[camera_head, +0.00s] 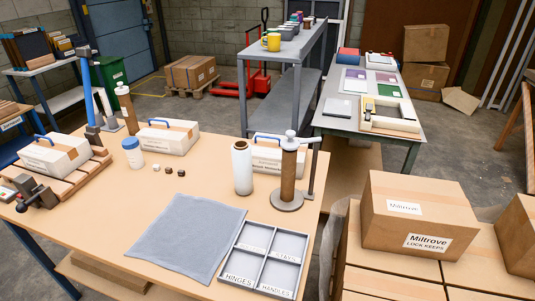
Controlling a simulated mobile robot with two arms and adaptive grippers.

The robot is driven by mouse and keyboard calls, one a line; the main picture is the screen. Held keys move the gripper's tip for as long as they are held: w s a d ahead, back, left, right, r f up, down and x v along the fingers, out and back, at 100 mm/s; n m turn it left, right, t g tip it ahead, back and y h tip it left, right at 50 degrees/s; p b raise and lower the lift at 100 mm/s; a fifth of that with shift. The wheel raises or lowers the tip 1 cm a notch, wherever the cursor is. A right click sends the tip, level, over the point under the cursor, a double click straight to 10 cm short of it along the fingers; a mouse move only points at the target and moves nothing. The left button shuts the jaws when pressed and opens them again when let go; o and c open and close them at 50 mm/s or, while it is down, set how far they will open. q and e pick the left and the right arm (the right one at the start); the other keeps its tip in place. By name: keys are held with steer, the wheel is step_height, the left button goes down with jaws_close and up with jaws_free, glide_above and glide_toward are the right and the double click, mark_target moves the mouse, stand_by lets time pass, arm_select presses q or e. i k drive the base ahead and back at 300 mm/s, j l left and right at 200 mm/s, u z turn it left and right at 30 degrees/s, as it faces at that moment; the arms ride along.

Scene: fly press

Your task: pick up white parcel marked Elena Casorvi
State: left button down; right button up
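Three white parcels with blue handles stand on the tan workbench (185,265). The left parcel (52,157) rests on a wooden slatted base (85,167). The middle parcel (167,141) stands behind a white jar with a blue lid (132,152). The right parcel (262,159) is partly hidden by a white cylinder (242,170) and a brown post with a white handle (288,175). Each parcel has small print on its front, too small to read, so I cannot tell which is marked Elena Casorvi. Neither of my grippers is in view.
A grey mat (185,238) and a divided tray (264,262) labelled HINGES and HANDLES lie at the bench front. A Miltrove carton (415,215) stands at the right. A dark metal clamp-like device (38,196) sits at the left edge.

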mark_target(55, 155)
steer(key=u, duration=1.45)
steer(key=i+j+u, duration=0.25)
steer(key=i+j, duration=0.15)
steer(key=i+j+u, duration=0.25)
steer(key=i+j, duration=0.15)
steer(key=i+j+u, duration=0.2)
steer(key=i, duration=0.3)
steer(key=i+j+u, duration=0.25)
steer(key=i, duration=0.2)
steer(key=i+z, duration=0.3)
steer(key=i, duration=0.15)
steer(key=i+j+z, duration=0.65)
steer(key=i, duration=0.2)
steer(key=i+l, duration=0.05)
steer(key=l, duration=0.05)
